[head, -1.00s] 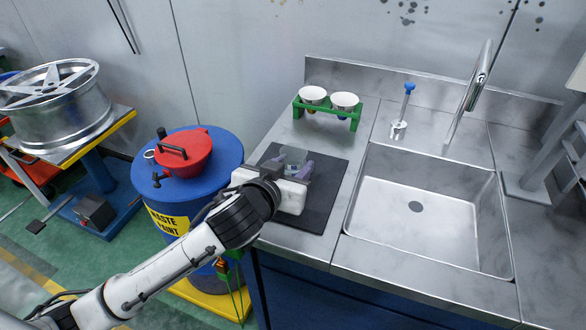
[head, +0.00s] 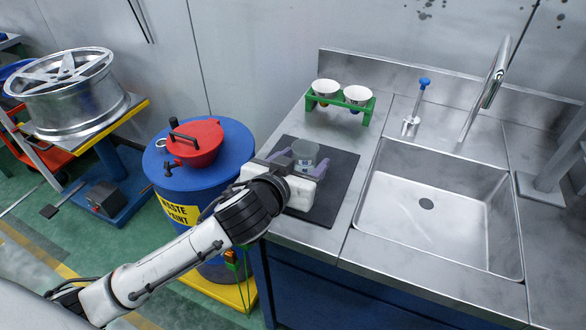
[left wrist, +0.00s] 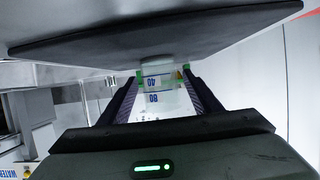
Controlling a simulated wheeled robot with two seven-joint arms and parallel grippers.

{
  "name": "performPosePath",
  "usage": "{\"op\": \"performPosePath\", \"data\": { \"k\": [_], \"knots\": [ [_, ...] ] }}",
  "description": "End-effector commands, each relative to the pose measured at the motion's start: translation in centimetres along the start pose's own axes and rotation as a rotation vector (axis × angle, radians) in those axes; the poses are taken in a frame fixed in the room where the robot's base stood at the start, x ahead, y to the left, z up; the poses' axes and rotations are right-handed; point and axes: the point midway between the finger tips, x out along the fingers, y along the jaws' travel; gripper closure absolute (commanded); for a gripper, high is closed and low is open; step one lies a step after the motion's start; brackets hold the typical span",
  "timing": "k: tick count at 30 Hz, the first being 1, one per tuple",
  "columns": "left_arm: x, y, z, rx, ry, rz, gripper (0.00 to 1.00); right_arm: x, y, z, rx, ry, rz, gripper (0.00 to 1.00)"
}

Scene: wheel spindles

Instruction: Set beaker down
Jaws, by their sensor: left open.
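The clear beaker (head: 305,152) stands upright over the dark mat (head: 340,180) on the metal counter. In the left wrist view the beaker (left wrist: 160,82) shows its printed marks, between the two fingers and touching neither as far as I can see. My left gripper (head: 299,164) is open around the beaker, with one purple finger on each side. In the left wrist view the gripper (left wrist: 160,95) has its fingers spread wide. The beaker's lower part is hidden by the gripper in the head view. My right gripper is not in view.
A green rack (head: 340,105) with two white bowls stands behind the mat. A sink (head: 435,210) with a faucet (head: 487,85) is to the right. A blue drum (head: 235,145) with a red lid (head: 195,143) stands left of the counter. A blue-topped dispenser (head: 416,105) stands behind the sink.

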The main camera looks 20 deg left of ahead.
Motion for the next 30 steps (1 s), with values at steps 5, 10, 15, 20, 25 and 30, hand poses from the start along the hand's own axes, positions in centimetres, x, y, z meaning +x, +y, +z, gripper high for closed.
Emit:
{"op": "performPosePath", "data": {
  "k": [5,10,15,20,25,30],
  "knots": [
    [-3.6,0.0,0.2,-0.001,-0.002,0.002,0.42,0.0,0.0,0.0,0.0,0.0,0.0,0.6],
    [-7.3,0.0,0.1,-0.002,-0.002,0.001,0.42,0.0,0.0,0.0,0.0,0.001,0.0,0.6],
    [-9.9,0.0,0.1,-0.002,-0.002,0.0,0.42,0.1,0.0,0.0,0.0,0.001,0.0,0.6],
    [-11.0,0.0,0.0,0.0,-0.001,-0.001,0.42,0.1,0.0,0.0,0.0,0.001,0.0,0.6],
    [-11.2,-0.1,0.0,0.0,-0.001,-0.002,0.42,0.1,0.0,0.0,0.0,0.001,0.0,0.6],
    [-11.2,-0.1,0.0,0.0,-0.001,-0.002,0.42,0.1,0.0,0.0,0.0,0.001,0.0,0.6]
  ]
}}
